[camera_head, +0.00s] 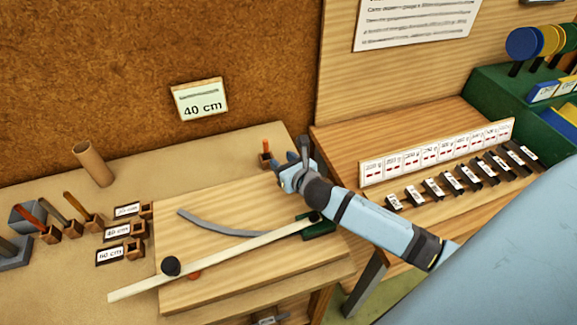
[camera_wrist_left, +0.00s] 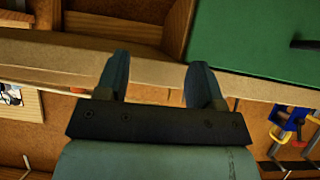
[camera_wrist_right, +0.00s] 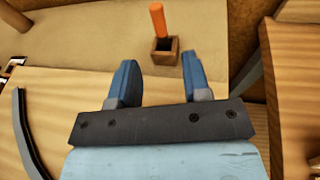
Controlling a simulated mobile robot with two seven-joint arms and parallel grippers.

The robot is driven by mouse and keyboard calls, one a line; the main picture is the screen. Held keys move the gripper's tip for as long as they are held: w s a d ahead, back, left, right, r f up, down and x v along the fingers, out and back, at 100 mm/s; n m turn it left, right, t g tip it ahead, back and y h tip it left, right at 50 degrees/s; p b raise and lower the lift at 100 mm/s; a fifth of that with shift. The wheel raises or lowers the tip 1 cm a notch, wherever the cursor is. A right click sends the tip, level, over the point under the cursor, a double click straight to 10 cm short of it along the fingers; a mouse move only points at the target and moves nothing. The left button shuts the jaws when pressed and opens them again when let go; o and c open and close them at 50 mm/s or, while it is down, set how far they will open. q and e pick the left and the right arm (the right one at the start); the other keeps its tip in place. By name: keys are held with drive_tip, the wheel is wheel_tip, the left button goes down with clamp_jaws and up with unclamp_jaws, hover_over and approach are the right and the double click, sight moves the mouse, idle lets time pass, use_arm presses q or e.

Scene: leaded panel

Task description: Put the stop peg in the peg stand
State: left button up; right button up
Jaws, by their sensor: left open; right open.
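The orange stop peg (camera_head: 266,145) stands upright in the small wooden peg stand (camera_head: 266,160) at the back right of the bench. In the right wrist view the peg (camera_wrist_right: 157,19) rises from the opening of the square stand (camera_wrist_right: 165,50); its lower end is hidden inside. My right gripper (camera_head: 292,172) is open and empty, in front of the stand and apart from it. Its fingers (camera_wrist_right: 157,85) show spread in the right wrist view. My left gripper (camera_wrist_left: 158,80) is open and empty in its wrist view, near a bench edge; the head view does not show it.
A wooden board (camera_head: 240,205) carries a pale strip (camera_head: 235,256), a grey curved strip (camera_head: 225,228) and a black knob (camera_head: 170,266). Small labelled blocks and holders (camera_head: 135,230) stand at left, with a cardboard tube (camera_head: 93,165) behind. A rack of labelled pieces (camera_head: 435,150) is at right.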

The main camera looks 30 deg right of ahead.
drive_tip(key=shift+v, duration=1.45)
